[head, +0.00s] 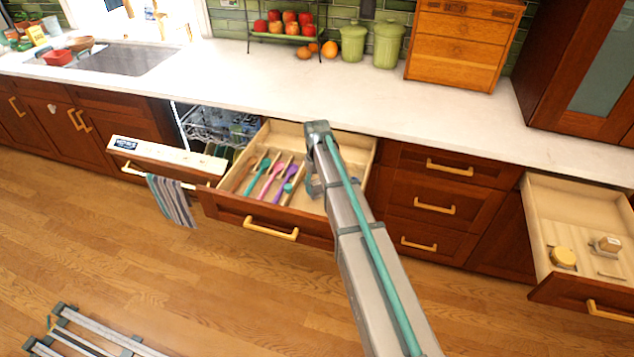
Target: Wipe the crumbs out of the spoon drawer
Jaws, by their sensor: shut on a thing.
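The spoon drawer (222,205) is pulled open below the counter, left of the middle. Teal, pink and purple spoons (270,180) lie between wooden dividers in its left part. My gripper (314,187) is low over or inside the drawer's right part, just right of the spoons. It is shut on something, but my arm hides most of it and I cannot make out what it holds. The drawer floor right of the spoons is partly covered by my arm. Crumbs are too small to tell from here.
Left of the drawer, the dishwasher (165,152) is open, with a striped towel (171,200) hanging from its handle. At the right, another open drawer (578,215) holds a round yellow item (563,257) and a small block-like item (606,244). The counter (300,103) above is clear near its front.

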